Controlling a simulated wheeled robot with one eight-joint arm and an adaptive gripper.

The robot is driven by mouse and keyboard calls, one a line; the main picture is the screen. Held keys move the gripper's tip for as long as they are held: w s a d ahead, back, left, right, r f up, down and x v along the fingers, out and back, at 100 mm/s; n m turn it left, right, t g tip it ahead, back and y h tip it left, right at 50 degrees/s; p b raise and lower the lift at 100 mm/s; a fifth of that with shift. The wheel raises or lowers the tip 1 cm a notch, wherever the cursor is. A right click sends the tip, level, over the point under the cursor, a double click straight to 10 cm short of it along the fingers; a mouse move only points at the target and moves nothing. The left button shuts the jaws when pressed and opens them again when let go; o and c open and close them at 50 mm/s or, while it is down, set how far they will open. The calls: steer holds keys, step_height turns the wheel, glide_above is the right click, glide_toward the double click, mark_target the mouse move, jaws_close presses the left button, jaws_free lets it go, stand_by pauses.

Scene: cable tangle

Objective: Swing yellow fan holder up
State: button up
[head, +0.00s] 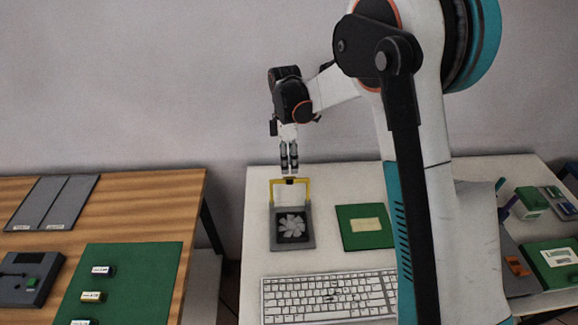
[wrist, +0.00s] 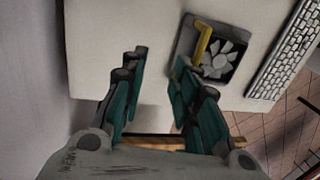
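The yellow fan holder (head: 276,192) is a thin arch standing up at the back edge of the grey fan unit (head: 306,242). A small black piece shows at the middle of its top bar. The white-bladed fan (head: 292,225) lies flat in front of it. My gripper (head: 289,171) points down just above the top bar. In the wrist view, my gripper (wrist: 160,78) has its fingers apart with nothing between them. The yellow holder (wrist: 203,42) shows there beside the fan (wrist: 218,62), beyond the right finger, which hides part of it. Contact with the holder cannot be told.
A green board (head: 364,238) lies right of the fan unit, and a white keyboard (head: 330,297) lies in front. A wooden table (head: 150,215) with a green board stands left across a gap. More parts lie right, beyond my arm.

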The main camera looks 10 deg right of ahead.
steer(key=w+r+p, duration=0.3)
steer(key=w+r, duration=0.3)
steer(key=shift+w+r+p, duration=0.15)
steer(key=shift+p, duration=0.15)
stand_by(0.7)
stand_by(0.4)
step_height(320, 180, up, 10)
stand_by(0.5)
jaws_close()
step_height(320, 180, down, 19)
steer(key=s+m+t+b, duration=0.25)
steer(key=m+b, duration=0.25)
steer(key=m, duration=1.3)
steer(key=shift+s+r+b, duration=0.25)
steer(key=shift+s+b, duration=0.05)
steer(key=shift+s, duration=0.65)
steer(key=shift+s+r+b, duration=0.25)
steer(key=shift+s+b, duration=0.05)
steer(key=shift+s, duration=0.65)
